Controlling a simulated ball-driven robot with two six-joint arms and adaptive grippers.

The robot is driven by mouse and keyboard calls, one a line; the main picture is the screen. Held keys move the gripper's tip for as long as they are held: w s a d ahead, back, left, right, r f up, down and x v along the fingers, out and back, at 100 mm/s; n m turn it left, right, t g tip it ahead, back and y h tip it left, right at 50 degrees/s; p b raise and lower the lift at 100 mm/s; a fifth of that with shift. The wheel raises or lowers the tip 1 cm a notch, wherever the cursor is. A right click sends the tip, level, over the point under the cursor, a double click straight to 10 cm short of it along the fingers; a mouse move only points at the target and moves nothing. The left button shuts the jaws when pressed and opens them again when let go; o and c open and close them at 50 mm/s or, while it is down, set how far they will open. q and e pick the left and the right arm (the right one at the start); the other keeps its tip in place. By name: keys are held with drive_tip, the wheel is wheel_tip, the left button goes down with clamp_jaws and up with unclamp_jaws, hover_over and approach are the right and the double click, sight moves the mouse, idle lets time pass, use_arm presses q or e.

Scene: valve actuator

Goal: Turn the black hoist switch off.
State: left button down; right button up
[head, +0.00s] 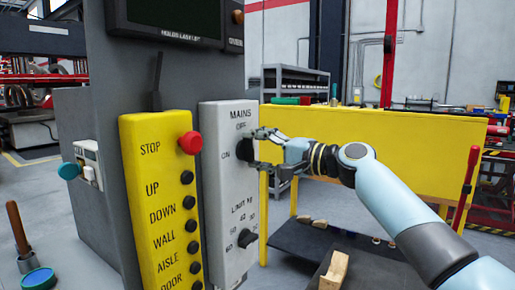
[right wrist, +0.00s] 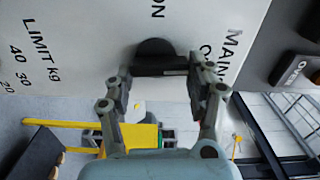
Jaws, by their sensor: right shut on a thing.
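The black hoist switch (head: 244,149) is a rotary knob on the white panel (head: 221,180), under the word MAINS. OFF is printed above it and ON to its left. My right gripper (head: 256,148) comes in from the right and is shut on the knob. In the right wrist view the knob (right wrist: 155,62) sits between the two fingertips (right wrist: 158,82), its round base against the panel. I cannot tell clearly which mark the knob points to. My left gripper is not in view.
A black LIMIT kg knob (head: 248,240) sits lower on the white panel. A yellow button box (head: 160,210) with a red STOP button (head: 190,143) stands to the left. A dark screen (head: 170,15) is above. A yellow bench panel (head: 400,150) stands behind my right arm.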

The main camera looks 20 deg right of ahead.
drive_tip(key=shift+f, duration=0.1)
idle(0.3)
drive_tip(key=o, duration=1.2)
drive_tip(key=shift+d, duration=0.1)
drive_tip(key=v, duration=1.2)
